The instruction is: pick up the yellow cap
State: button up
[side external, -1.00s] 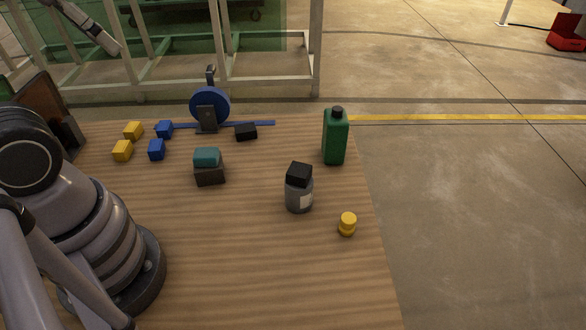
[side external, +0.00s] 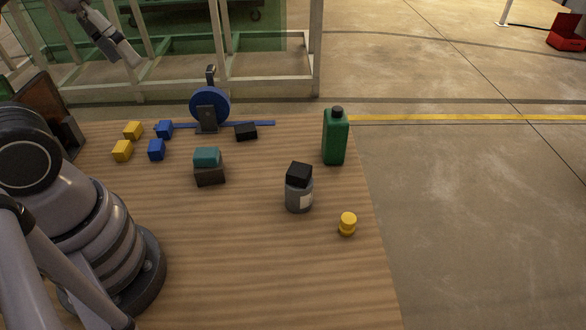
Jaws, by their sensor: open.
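The yellow cap (side external: 348,221) is a small round piece near the right edge of the wooden table, in front of and to the right of the grey bottle. It stands upright and in plain view, with nothing touching it. My gripper (side external: 130,54) hangs at the upper left of the side external view, beyond and above the table's back left, far from the cap. It is open, and nothing shows in it. Its fingers are small and hard to make out.
A grey bottle with a black block on top (side external: 299,190) stands near the cap. A green bottle (side external: 335,138) stands behind. Stacked teal and dark blocks (side external: 208,166), a blue wheel on a stand (side external: 209,106) and several small cubes lie left. The table's front middle is clear.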

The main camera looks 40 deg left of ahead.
jog(key=w+d+f+n+g+h, duration=0.2)
jog(key=d+f+g+h, duration=0.15)
jog(key=d, duration=0.35)
jog(key=n+t+h, duration=0.6)
jog(key=n+t, duration=0.2)
jog(key=n, duration=1.5)
send_over(349, 217)
jog(key=s+a, duration=0.3)
jog(key=a, duration=0.1)
notch_tip(349, 217, down, 26)
jog(key=shift+g+y, duration=0.25)
notch_tip(349, 217, down, 6)
jog(key=shift+w+d+f, duration=0.1)
jog(key=shift+d, duration=0.05)
jog(key=x, duration=0.5)
jog(key=shift+f, duration=0.1)
grip_shut()
